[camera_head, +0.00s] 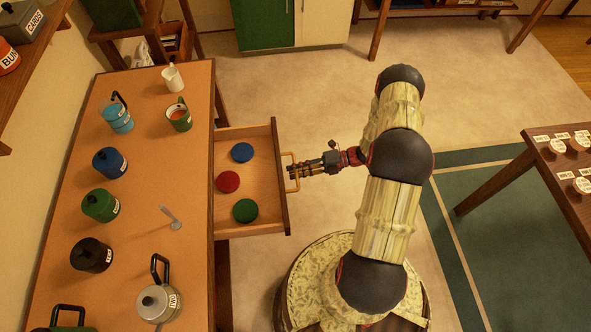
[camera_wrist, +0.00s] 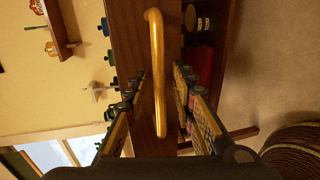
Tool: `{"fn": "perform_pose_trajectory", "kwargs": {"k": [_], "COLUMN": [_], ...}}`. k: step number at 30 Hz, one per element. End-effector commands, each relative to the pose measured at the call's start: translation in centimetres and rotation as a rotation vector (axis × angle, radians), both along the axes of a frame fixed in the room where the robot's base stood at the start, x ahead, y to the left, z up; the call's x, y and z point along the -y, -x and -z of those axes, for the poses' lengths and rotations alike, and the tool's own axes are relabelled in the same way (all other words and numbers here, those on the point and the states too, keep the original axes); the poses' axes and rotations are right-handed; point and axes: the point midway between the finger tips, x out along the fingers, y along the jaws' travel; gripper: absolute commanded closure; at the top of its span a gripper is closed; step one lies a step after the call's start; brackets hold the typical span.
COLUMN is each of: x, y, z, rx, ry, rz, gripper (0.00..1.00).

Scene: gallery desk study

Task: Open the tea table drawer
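The tea table (camera_head: 150,200) is the long orange-brown table on the left of the head view. Its drawer (camera_head: 262,165) is pulled out to the right, with its inside showing. A blue disc (camera_head: 242,152), a red disc (camera_head: 227,182) and a green disc (camera_head: 245,210) lie in it. A yellow-gold bar handle (camera_head: 289,155) is on the drawer front; it also shows in the wrist view (camera_wrist: 158,60). My gripper (camera_head: 293,172) is at the handle. In the wrist view its fingers (camera_wrist: 159,72) are apart on either side of the bar, with gaps showing.
Cups, several lidded pots and a grey kettle (camera_head: 158,302) stand on the tabletop. A dark table with small labelled things (camera_head: 565,150) is at the right. Pale floor lies clear beyond the drawer. A green and white cabinet (camera_head: 268,22) stands at the back.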

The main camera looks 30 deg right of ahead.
Motion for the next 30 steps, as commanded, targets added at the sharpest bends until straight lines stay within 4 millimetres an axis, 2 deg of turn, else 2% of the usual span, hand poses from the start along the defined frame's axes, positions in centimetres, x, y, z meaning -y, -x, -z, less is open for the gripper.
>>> {"fn": "perform_pose_trajectory", "kwargs": {"k": [7,11,24,30], "x": [0.1,1.0,8.6,10.6], "y": [0.0,0.3,3.1,3.8], "z": [0.0,-0.2,-1.8,-2.3], "rx": [0.0,0.001,0.001,0.001], "ry": [0.0,0.0,0.0,-0.001], "rz": [0.0,0.003,0.003,0.001], "gripper": [0.74,0.74,0.74,0.74]}}
